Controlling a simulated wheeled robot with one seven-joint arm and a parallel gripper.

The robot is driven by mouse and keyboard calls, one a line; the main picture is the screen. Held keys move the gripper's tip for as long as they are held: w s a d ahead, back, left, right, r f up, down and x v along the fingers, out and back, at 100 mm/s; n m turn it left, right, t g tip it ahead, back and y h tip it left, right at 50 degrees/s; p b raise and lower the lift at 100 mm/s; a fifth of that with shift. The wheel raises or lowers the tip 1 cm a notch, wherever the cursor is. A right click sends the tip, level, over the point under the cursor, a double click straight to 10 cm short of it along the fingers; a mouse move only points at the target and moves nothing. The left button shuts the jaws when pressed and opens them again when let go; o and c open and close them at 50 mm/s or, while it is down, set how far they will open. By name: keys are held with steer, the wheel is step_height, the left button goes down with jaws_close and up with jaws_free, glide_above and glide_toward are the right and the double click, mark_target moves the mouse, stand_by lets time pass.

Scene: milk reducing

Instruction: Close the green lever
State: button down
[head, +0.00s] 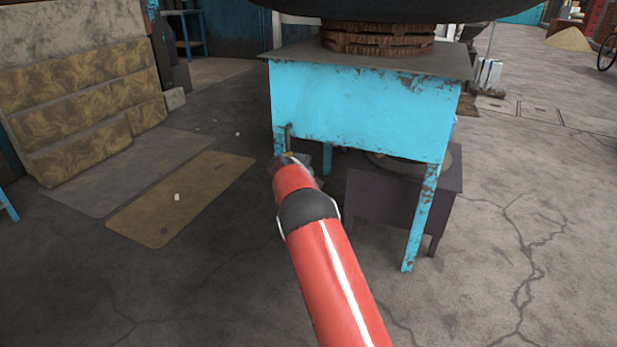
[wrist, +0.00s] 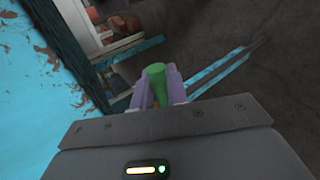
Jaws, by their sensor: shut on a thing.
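The green lever (wrist: 155,73) shows in the middle of the wrist view, between the two pale purple fingers of my gripper (wrist: 157,90). My gripper is shut on the lever, with a finger on each side of it. The lever's base is hidden by the fingers and the grey gripper body. In the head view my red arm reaches to the lower left corner of the blue stove table (head: 365,105). My arm hides the lever there. A thin dark pipe (head: 288,135) comes down the front of the table just above my wrist.
A dark low table (head: 395,200) stands under the blue table, right of my arm. A large dark pan (head: 400,8) sits on a brick ring (head: 378,38) above. Patterned cushions (head: 85,115) lean at the left. The cracked floor in front is clear.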

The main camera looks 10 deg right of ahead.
steer(key=shift+f, duration=0.15)
steer(key=c, duration=1.5)
jaws_free()
steer(key=shift+o, duration=0.2)
steer(key=shift+a, duration=0.1)
steer(key=v, duration=0.7)
steer(key=shift+s+r, duration=0.25)
steer(key=shift+s, duration=0.05)
